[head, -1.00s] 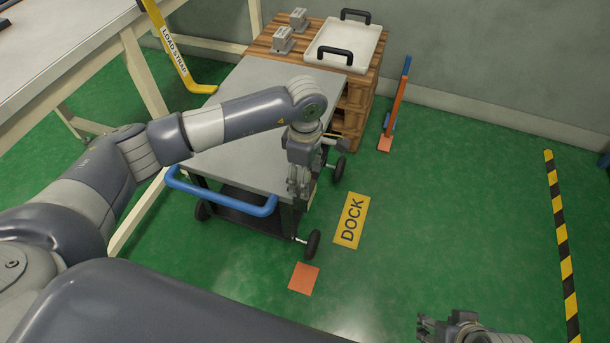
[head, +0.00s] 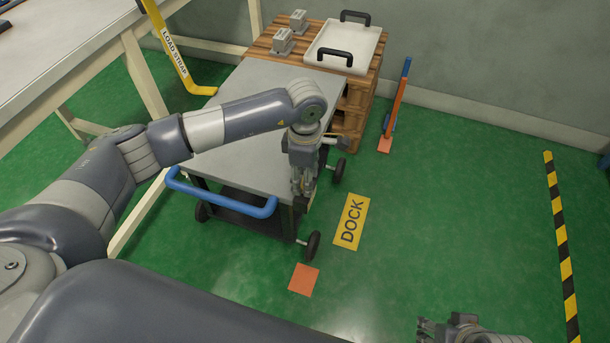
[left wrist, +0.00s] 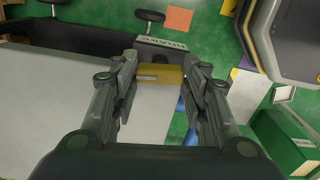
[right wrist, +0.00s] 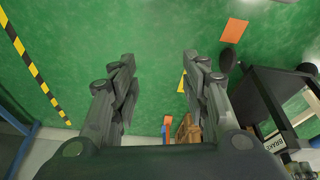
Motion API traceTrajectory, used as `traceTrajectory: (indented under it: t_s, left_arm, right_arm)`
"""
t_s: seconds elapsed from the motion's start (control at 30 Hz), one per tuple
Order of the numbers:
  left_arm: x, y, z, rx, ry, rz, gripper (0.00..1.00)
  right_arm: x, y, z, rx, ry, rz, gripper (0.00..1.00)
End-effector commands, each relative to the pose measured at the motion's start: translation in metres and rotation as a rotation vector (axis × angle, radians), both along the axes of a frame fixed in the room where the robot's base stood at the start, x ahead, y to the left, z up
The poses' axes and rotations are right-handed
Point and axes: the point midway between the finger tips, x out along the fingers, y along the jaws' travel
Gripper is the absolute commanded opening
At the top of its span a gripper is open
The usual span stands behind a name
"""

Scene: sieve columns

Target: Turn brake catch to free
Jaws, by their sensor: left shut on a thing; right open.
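The yellow brake catch (left wrist: 158,73) shows between my left fingertips in the left wrist view, next to a plate marked BRAKE (left wrist: 164,45). My left gripper (left wrist: 161,82) is shut on the catch. In the head view my left gripper (head: 303,193) points down at the right side of the grey-topped cart (head: 236,150), and it hides the catch there. The BRAKE plate also shows at the lower right of the right wrist view (right wrist: 280,141). My right gripper (right wrist: 155,80) is open and empty above the green floor, away from the cart.
The cart has a blue handle (head: 222,197) and black wheels. A wooden pallet stack (head: 350,120) with a white tray (head: 345,38) stands behind it. A yellow DOCK plate (head: 350,222) and an orange square (head: 304,279) lie on the floor.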

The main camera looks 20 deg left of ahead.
Motion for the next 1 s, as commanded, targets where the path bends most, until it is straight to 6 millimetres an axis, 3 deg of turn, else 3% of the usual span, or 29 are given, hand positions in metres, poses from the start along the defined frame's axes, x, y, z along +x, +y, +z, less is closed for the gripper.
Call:
traceTrajectory:
  t_s: [0.8, 1.0]
  left_arm:
    - [-0.001, 0.000, 0.000, 0.001, 0.002, 0.754, 0.18]
    - [-0.001, 0.001, 0.001, 0.002, 0.003, 0.945, 0.18]
  right_arm:
    - [0.001, 0.000, 0.023, 0.001, -0.007, -0.001, 0.42]
    - [0.010, 0.001, -0.009, 0.000, 0.012, -0.001, 0.42]
